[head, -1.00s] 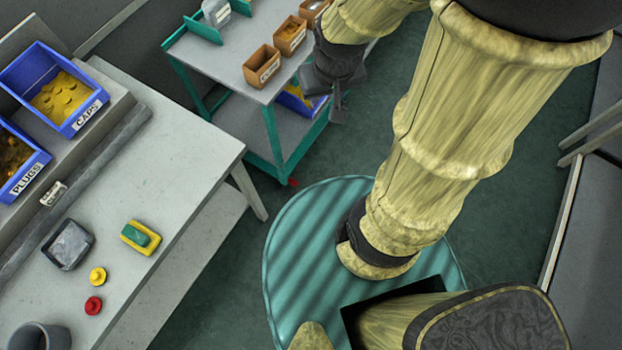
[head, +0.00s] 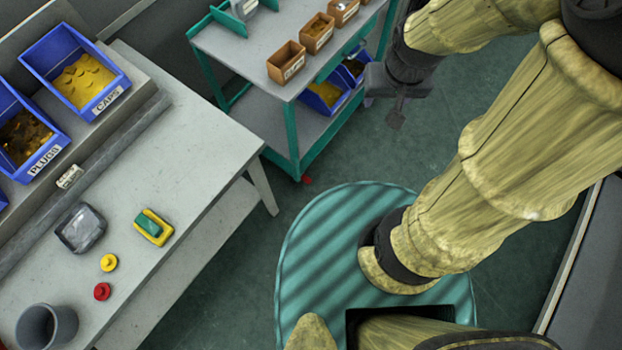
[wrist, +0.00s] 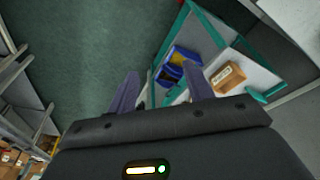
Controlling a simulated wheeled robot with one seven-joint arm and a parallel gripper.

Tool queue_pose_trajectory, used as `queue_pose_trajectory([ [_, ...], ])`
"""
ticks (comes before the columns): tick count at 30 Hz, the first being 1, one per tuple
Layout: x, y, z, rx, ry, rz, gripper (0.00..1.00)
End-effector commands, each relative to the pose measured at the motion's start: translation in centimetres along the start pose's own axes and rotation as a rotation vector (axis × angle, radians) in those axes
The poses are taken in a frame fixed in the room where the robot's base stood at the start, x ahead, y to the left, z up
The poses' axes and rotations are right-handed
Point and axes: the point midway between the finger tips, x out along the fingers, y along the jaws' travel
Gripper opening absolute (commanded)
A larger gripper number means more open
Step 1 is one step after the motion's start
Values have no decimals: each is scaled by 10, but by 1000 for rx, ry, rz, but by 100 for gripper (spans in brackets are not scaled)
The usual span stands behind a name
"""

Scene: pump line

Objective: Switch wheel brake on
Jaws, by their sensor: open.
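The trolley has a teal frame (head: 292,140) and grey shelves, and stands at the top middle of the head view. A small red part (head: 307,180) shows on the floor at the foot of its near leg; it may be the wheel brake, but it is too small to tell its position. My gripper (head: 396,112) is to the right of the trolley, above the green floor and apart from the red part. In the wrist view its two fingers (wrist: 160,90) are spread with nothing between them. The trolley (wrist: 178,25) lies beyond them there, and no brake can be made out.
A grey workbench (head: 190,190) at left holds blue bins (head: 78,72), a grey cup (head: 48,326), a yellow-green block (head: 153,227) and yellow and red buttons. Orange boxes (head: 287,62) stand on the trolley top. The green floor (head: 420,145) right of the trolley is clear.

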Motion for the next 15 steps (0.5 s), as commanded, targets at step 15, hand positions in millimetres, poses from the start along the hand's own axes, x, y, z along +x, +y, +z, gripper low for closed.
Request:
queue_pose_trajectory([
  [15, 159, -6, -9, -194, -2, 0, 51],
])
